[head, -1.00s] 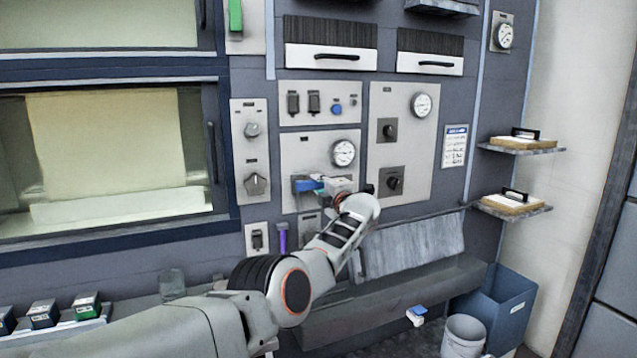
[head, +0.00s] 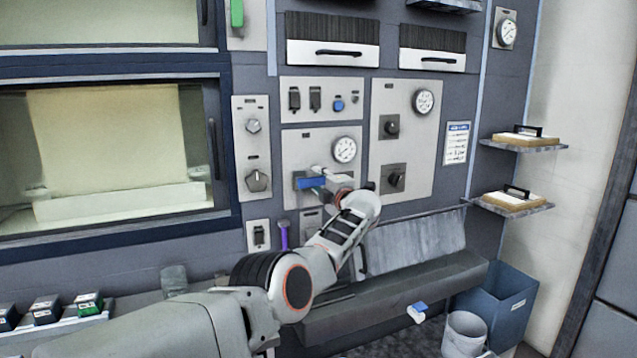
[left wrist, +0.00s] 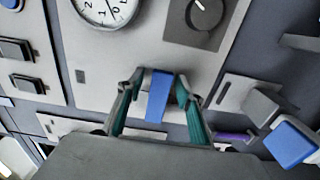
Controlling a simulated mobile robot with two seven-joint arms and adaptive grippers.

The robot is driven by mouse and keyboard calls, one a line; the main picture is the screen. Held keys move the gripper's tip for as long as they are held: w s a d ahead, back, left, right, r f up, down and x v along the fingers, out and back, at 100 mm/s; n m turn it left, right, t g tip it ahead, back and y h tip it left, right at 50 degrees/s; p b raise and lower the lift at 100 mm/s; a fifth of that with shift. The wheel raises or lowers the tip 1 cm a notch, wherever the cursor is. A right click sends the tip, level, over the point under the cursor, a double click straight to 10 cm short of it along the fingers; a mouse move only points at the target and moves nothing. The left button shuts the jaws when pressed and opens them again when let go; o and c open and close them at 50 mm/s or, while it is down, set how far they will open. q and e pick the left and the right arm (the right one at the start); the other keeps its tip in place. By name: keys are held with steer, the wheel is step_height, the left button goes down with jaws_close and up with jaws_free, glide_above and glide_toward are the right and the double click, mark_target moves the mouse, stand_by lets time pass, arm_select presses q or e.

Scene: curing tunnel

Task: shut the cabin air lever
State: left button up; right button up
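A lever with a blue handle (head: 310,183) sticks out from the wall panel below a round gauge. In the left wrist view the blue handle (left wrist: 158,95) stands between the fingers, with narrow gaps showing at its sides. My left gripper (head: 332,181) is at the handle, partly hiding it in the head view. In the left wrist view the gripper (left wrist: 158,90) is open around the handle, its teal pads apart. No readable label shows which lever this is. A second blue handle (left wrist: 290,143) on a grey stem shows at the right there. My right gripper is not in view.
The gauge (head: 344,149) and black knobs (head: 392,180) are close to the gripper on the panel. A purple handle (head: 283,235) hangs below left. A grey trough (head: 400,295) runs beneath. A blue bin (head: 500,300) and two shelves are at right.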

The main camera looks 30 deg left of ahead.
mark_target(314, 146)
arm_select(q)
step_height(314, 146, up, 10)
steer(key=shift+a+r, duration=0.1)
stand_by(0.4)
